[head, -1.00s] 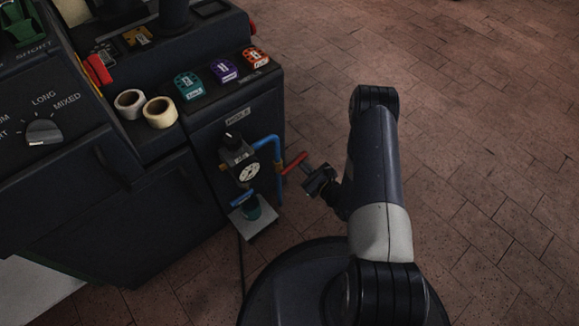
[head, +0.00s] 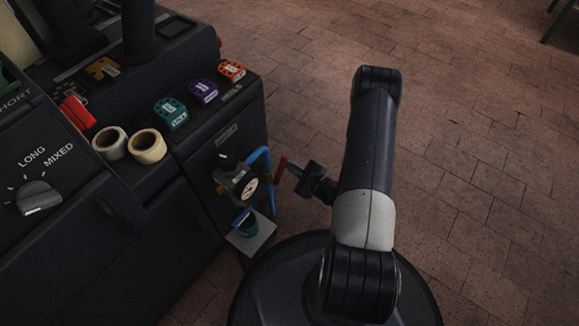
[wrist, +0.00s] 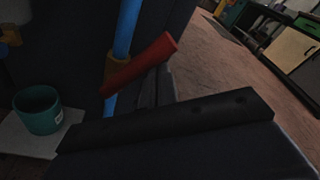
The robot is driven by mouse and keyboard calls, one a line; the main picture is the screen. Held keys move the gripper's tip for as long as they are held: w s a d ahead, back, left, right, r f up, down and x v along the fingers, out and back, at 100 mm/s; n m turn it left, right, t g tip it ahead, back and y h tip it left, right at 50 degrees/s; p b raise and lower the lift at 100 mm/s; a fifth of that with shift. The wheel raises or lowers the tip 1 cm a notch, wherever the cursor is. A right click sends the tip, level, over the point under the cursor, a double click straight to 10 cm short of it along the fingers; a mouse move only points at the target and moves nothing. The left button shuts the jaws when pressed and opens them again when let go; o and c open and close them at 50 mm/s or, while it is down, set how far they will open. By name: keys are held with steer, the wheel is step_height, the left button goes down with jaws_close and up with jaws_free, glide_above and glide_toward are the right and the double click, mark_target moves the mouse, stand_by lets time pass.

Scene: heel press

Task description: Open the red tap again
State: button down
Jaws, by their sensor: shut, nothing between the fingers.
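The red tap (head: 281,169) is a red lever on the blue pipe (head: 267,160) at the side of the dark machine. In the wrist view the red lever (wrist: 141,65) slants up and right from a brass-coloured fitting on the blue pipe (wrist: 126,30), at an angle to the pipe. My gripper (head: 296,168) is just right of the lever in the head view. Its dark fingers (wrist: 170,121) are shut and empty, crossing the wrist view below the lever. I cannot tell whether they touch it.
A round gauge (head: 250,187) with a black knob is left of the pipe. Below it a green cup (head: 246,226) stands on a pale plate (head: 262,236). Open brick floor (head: 470,170) lies to the right.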

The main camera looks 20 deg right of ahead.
steer(key=shift+s+a+r+b, duration=0.2)
steer(key=shift+s+a+r, duration=0.15)
steer(key=shift+a+r, duration=0.15)
steer(key=shift+s+a+r+b, duration=0.15)
steer(key=shift+s+a+r, duration=0.2)
steer(key=shift+a, duration=0.25)
steer(key=shift+s+a+r, duration=0.1)
steer(key=shift+s+a, duration=0.05)
steer(key=shift+a, duration=0.05)
steer(key=p, duration=0.2)
glide_toward(282, 166)
steer(key=d, duration=0.2)
steer(key=w+d+f, duration=0.1)
stand_by(0.5)
stand_by(0.6)
